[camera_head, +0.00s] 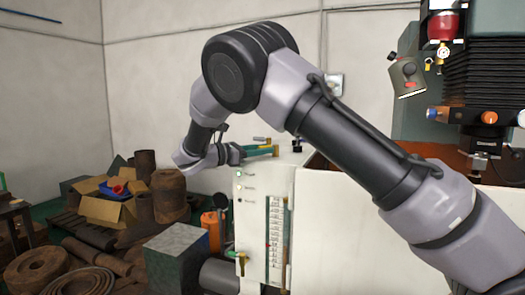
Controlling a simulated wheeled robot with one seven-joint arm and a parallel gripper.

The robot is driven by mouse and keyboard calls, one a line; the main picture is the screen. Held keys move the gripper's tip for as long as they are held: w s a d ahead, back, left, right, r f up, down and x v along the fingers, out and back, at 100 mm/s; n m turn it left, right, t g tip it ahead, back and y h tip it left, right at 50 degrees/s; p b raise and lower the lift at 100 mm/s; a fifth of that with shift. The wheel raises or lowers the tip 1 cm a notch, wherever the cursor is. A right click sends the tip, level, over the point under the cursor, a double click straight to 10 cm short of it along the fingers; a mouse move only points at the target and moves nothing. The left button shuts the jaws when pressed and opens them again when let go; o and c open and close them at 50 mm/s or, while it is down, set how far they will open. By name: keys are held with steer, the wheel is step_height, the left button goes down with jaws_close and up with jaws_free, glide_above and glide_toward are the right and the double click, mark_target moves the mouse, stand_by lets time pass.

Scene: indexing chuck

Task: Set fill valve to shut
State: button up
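A small valve with a yellow-green lever (236,255) sits low on the front of the white cabinet (250,215), beside a vertical scale gauge (276,240). It may be the fill valve; its label is not readable and its setting is unclear. My gripper (244,152) is over the cabinet's top left edge, pointing right, well above this lever. Teal and yellow bars (262,151) show at the gripper's tip; I cannot tell whether they are its fingers or a fitting on the cabinet. The finger gap is too small to make out.
A grey block (180,258) and an orange bottle-like object (211,231) stand left of the cabinet. Cardboard boxes (105,205) and rusty cylinders (170,195) clutter the floor at left. A dark machine head (490,90) stands at right. My arm crosses in front of the cabinet.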

steer(key=shift+o, duration=0.8)
steer(key=v, duration=1)
steer(key=shift+s+a, duration=0.25)
steer(key=shift+a, duration=0.1)
